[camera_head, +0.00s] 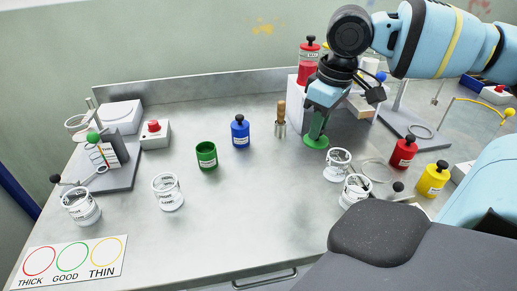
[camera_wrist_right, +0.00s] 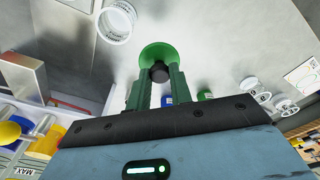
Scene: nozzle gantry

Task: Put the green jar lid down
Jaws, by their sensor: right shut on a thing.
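The green jar lid (camera_head: 316,143) is a round disc at the tip of my right gripper (camera_head: 318,122), right of the table's middle. In the right wrist view the lid (camera_wrist_right: 158,51) has a black knob, and my right gripper (camera_wrist_right: 159,77) is shut on that knob. The lid is low over the table; I cannot tell whether it touches the surface. The green jar (camera_head: 207,156) stands upright without a lid, left of the gripper. My left gripper is not in view.
A wood-handled tool (camera_head: 280,118) and a blue jar (camera_head: 240,132) stand left of the gripper. Glass beakers (camera_head: 338,165) stand in front of it to the right, near red (camera_head: 403,153) and yellow jars (camera_head: 433,179). The metal table (camera_head: 245,215) is clear at front centre.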

